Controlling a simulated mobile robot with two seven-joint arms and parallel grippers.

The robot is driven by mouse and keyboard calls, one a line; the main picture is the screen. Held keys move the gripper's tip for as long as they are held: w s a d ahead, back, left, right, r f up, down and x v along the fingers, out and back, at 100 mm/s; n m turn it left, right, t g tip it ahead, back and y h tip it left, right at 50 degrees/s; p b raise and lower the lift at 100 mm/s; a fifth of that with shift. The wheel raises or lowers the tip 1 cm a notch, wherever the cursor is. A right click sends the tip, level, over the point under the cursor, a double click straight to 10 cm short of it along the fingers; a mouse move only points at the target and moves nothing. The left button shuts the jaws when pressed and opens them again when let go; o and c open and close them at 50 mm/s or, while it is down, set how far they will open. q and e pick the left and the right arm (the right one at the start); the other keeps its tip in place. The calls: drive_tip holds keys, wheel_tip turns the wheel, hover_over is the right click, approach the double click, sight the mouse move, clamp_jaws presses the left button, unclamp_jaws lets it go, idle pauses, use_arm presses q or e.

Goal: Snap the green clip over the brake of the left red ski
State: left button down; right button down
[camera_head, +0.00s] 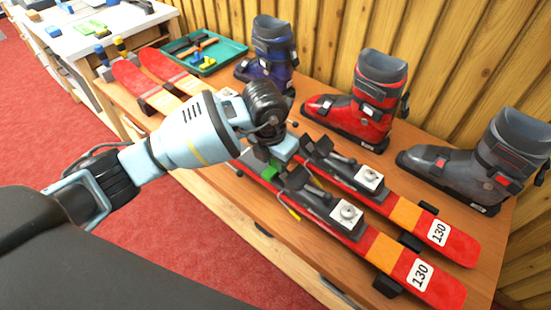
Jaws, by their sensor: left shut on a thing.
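Two red skis lie side by side on the wooden bench, their tails marked 130 at the lower right. The left red ski (380,247) is the nearer one; the other red ski (395,205) lies behind it. My left gripper (272,163) is above the skis just ahead of the bindings, shut on the green clip (269,171). The clip is partly covered by the gripper and sits close over the left ski; I cannot tell whether it touches. A yellow-ended brake arm (290,212) shows beside the left ski's binding (310,197). My arm hides the skis' middle. My right gripper is not in view.
Blue (270,55), red (358,105) and grey (475,165) boots stand along the back of the bench (270,225), near the wooden wall. A green tray (235,48) with tools is at the far end. A white table (95,38) stands beyond.

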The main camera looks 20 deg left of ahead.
use_arm(q)
drive_tip(key=c, duration=1.1)
unclamp_jaws()
drive_tip(key=shift+f, duration=0.1)
drive_tip(key=shift+s, duration=0.1)
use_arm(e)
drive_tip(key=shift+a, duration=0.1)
use_arm(q)
drive_tip(key=shift+d+f, duration=0.1)
drive_tip(key=shift+d, duration=0.05)
drive_tip(key=shift+c, duration=0.5)
drive_tip(key=o, duration=0.4)
drive_tip(key=shift+r, duration=0.5)
drive_tip(key=shift+c, duration=0.2)
drive_tip(key=shift+r+p, duration=1.2)
drive_tip(key=shift+r, duration=0.4)
drive_tip(key=shift+r+p, duration=1.7)
drive_tip(key=shift+r, duration=1.4)
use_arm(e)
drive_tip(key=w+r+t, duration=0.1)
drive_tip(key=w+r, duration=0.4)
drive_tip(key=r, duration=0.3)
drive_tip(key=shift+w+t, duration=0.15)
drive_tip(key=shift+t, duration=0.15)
